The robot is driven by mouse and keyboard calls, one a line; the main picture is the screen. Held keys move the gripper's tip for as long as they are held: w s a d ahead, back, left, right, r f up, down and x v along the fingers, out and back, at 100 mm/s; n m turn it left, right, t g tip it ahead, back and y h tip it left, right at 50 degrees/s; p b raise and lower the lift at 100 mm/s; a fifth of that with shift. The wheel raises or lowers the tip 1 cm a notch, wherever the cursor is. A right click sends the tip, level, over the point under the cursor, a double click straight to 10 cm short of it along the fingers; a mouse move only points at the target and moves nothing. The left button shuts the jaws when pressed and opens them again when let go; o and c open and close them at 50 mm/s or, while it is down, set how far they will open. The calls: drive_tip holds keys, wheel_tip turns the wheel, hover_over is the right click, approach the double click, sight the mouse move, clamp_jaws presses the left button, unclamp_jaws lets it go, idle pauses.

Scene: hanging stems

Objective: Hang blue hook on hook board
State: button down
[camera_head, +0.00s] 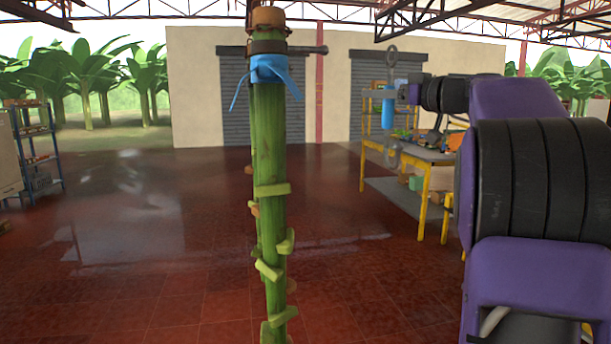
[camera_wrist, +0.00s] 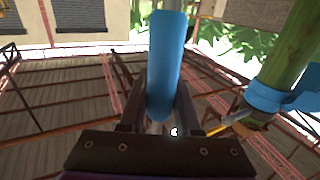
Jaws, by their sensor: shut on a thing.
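The blue hook (camera_head: 388,112) has a blue cylindrical body with a grey metal ring (camera_head: 392,55) above it and a grey metal part (camera_head: 392,153) below it. It hangs upright in the air, right of the middle in the head view. My gripper (camera_head: 398,93) is shut on its blue body from the right. In the wrist view the blue body (camera_wrist: 166,55) stands between the two dark fingers of my gripper (camera_wrist: 160,98). I cannot make out a hook board in either view.
A green stem (camera_head: 268,160) with cut stubs and a blue band (camera_head: 270,70) hangs left of the hook; it also shows in the wrist view (camera_wrist: 287,50). A yellow-legged table (camera_head: 425,155) with tools stands behind. A blue shelf rack (camera_head: 35,150) is far left. Red floor between is clear.

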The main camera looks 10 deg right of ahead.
drive_tip(key=shift+a+r, duration=0.1)
drive_tip(key=shift+r, duration=0.05)
drive_tip(key=a, duration=1.7)
drive_tip(key=shift+a, duration=0.4)
drive_tip(key=shift+f, duration=0.35)
drive_tip(key=c, duration=0.6)
unclamp_jaws()
drive_tip(key=shift+r+p, duration=0.25)
drive_tip(key=shift+p, duration=0.6)
